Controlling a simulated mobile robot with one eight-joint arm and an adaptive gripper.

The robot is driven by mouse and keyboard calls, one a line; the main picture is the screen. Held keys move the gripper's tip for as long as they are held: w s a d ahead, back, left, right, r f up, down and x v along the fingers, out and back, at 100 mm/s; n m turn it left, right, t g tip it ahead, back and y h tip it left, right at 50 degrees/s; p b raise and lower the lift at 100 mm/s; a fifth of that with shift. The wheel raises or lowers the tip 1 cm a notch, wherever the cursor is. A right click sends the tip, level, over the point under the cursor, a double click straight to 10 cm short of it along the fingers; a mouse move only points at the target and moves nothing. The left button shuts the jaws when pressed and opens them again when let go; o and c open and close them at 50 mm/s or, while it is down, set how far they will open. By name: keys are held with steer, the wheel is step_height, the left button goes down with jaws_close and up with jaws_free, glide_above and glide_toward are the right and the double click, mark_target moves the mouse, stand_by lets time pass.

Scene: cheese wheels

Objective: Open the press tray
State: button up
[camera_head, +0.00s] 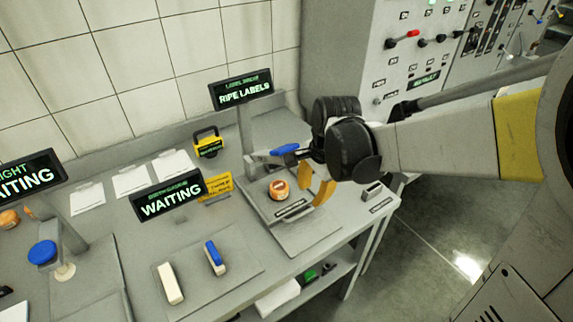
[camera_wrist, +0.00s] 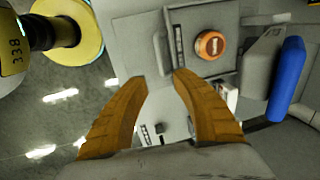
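The press tray (camera_head: 262,203) lies at the foot of the label press, with an orange cheese wheel (camera_head: 279,190) on it. The wheel also shows in the wrist view (camera_wrist: 210,45) on the grey tray (camera_wrist: 192,17). A grey upright bar (camera_wrist: 160,54) runs along the tray's near side there. The press has a blue-ended lever (camera_head: 285,149), also at the right of the wrist view (camera_wrist: 287,80). My gripper (camera_head: 310,196) is just right of the wheel, above the bench. In the wrist view its orange fingers (camera_wrist: 160,79) are apart, with nothing between them.
A sign reading RIPE LABELS (camera_head: 245,91) stands behind the press. A WAITING sign (camera_head: 169,196) and a board (camera_head: 207,270) with a white and a blue-topped block are to the left. A grey control cabinet (camera_head: 350,50) stands behind. Open floor (camera_head: 440,245) is to the right.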

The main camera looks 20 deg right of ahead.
mark_target(305, 212)
steer(key=f+b, duration=0.1)
steer(key=f, duration=0.2)
steer(key=w+f+b, duration=0.1)
steer(key=f, duration=0.2)
steer(key=w+f+b, duration=0.1)
steer(key=f, duration=0.2)
steer(key=shift+a+f+b, duration=0.3)
steer(key=shift+f+b, duration=0.05)
steer(key=shift+b, duration=0.05)
steer(key=shift+s, duration=0.1)
steer(key=shift+c, duration=0.2)
jaws_close()
